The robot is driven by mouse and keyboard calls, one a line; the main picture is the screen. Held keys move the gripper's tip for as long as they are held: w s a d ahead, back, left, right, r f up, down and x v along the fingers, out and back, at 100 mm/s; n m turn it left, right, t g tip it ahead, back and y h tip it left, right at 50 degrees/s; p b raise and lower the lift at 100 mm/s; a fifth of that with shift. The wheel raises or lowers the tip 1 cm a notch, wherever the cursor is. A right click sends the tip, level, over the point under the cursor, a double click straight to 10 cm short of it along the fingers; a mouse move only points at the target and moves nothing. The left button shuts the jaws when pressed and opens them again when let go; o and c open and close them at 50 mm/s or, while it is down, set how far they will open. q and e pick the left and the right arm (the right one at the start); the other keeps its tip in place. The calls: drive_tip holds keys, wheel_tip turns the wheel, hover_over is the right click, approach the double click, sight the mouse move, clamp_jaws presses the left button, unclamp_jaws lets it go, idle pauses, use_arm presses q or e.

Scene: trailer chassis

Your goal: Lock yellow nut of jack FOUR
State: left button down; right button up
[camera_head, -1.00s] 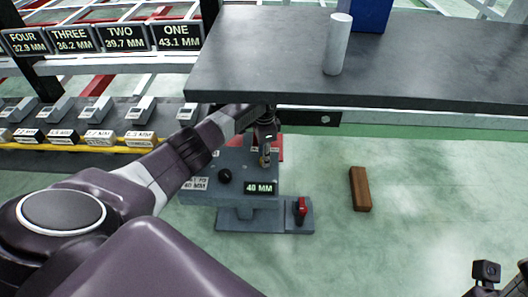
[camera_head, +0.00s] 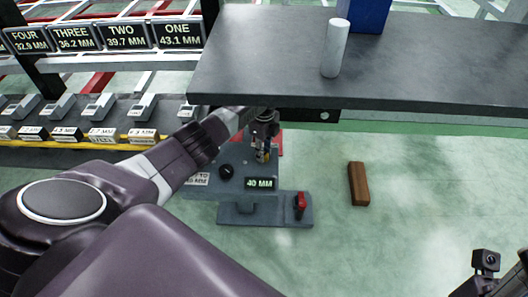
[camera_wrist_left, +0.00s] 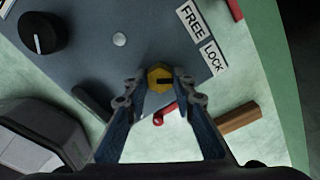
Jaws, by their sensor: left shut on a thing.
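The yellow nut (camera_wrist_left: 159,78) sits on the top of a blue-grey jack unit and has a dark slot across it. My left gripper (camera_wrist_left: 156,84) is shut on it, with one fingertip on each side. In the head view my left gripper (camera_head: 263,148) points down at the jack (camera_head: 240,205) under the dark table's edge and mostly hides the nut. The jack's display (camera_head: 261,184) reads 40 MM. White labels FREE (camera_wrist_left: 191,20) and LOCK (camera_wrist_left: 213,57) lie beside the nut. Part of my right arm's end (camera_head: 487,265) shows at the lower right; its fingers are unclear.
The jack has a black knob (camera_wrist_left: 40,33) and a red switch (camera_head: 300,203). A dark tabletop (camera_head: 420,60) overhangs it, bearing a white cylinder (camera_head: 335,48). A brown block (camera_head: 358,184) lies on the green floor. Signs hang at upper left; FOUR (camera_head: 27,41) reads 32.9 MM.

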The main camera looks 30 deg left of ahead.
use_arm(q)
drive_tip(key=shift+d+m, duration=0.1)
drive_tip(key=shift+m, duration=1)
drive_tip(key=c, duration=1.6)
unclamp_jaws()
wheel_tip(320, 180, up, 12)
drive_tip(key=shift+r, duration=0.1)
